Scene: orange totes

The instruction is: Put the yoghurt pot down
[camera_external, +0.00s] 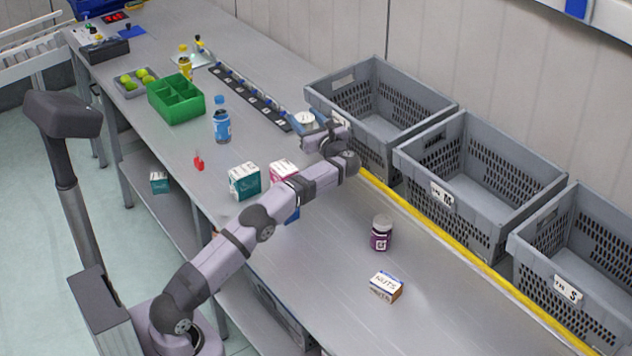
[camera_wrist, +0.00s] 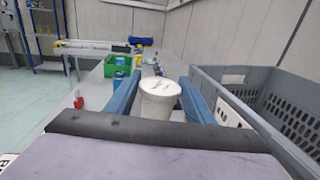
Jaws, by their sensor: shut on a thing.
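The yoghurt pot (camera_wrist: 159,100) is white with a pale lid and stands upright between the two blue fingers of my gripper (camera_wrist: 158,97) in the wrist view. In the external view the pot (camera_external: 304,118) shows as a small white round top at my gripper (camera_external: 307,123), beside the near left corner of the farthest grey crate (camera_external: 345,118). My gripper is shut on the pot. The pot's lower part is hidden, and I cannot tell whether its base touches the table.
Grey crates marked M (camera_external: 441,194) and S (camera_external: 567,290) stand along the right, behind a yellow strip (camera_external: 430,232). On the table (camera_external: 330,260) are a purple jar (camera_external: 381,233), a nuts box (camera_external: 386,287), a teal box (camera_external: 244,182), a blue bottle (camera_external: 221,125) and a green divided bin (camera_external: 176,101).

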